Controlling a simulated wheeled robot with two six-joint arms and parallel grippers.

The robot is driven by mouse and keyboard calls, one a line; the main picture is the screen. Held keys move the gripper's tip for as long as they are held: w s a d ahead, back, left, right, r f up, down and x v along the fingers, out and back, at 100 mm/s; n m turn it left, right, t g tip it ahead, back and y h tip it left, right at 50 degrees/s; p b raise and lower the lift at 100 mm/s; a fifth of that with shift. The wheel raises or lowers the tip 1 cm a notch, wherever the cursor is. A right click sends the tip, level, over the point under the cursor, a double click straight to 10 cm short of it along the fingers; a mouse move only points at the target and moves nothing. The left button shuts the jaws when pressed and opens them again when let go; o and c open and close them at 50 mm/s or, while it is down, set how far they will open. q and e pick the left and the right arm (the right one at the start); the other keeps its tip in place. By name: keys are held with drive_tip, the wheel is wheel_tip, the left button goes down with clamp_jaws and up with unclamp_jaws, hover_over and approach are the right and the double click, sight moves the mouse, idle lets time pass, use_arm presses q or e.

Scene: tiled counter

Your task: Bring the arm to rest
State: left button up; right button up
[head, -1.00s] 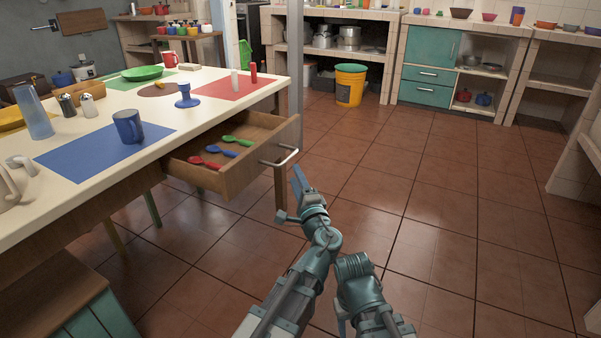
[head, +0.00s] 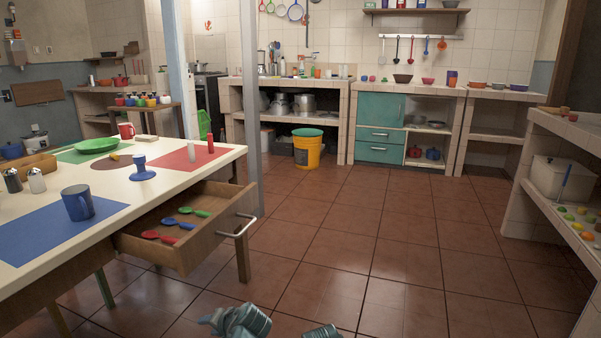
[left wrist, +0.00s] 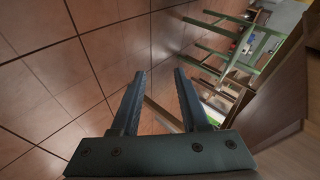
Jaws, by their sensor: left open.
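My left gripper (left wrist: 160,78) shows in the left wrist view with its two dark fingers apart and nothing between them. Tiled floor lies behind the fingers. In the head view only teal parts of my arms show at the bottom edge, low over the floor and right of the open drawer (head: 190,246). I cannot make out the fingers there. My right gripper is not seen.
The drawer juts from the table (head: 112,218) and holds a red spoon (head: 160,237), a blue spoon (head: 178,222) and a green spoon (head: 195,212). A blue mug (head: 78,203) stands on top. The middle floor is clear. A tiled counter (head: 562,130) stands right.

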use_arm(q)
drive_tip(key=s+d+f+n+g+h, duration=0.4)
drive_tip(key=s+d+f+g+h, duration=0.15)
drive_tip(key=s+f+h, duration=0.35)
drive_tip(key=s+d+r+m+g+y+p, duration=0.15)
drive_tip(key=s+d+r+m+p, duration=0.45)
drive_tip(key=d+r+p, duration=0.6)
wheel_tip(320, 180, up, 37)
drive_tip(key=s+n+p, duration=0.1)
drive_tip(key=p, duration=3.4)
drive_tip(key=shift+d+n+y+p, duration=0.15)
drive_tip(key=shift+n+y+p, duration=0.2)
drive_tip(key=shift+n+p, duration=0.05)
drive_tip(key=shift+f, duration=0.1)
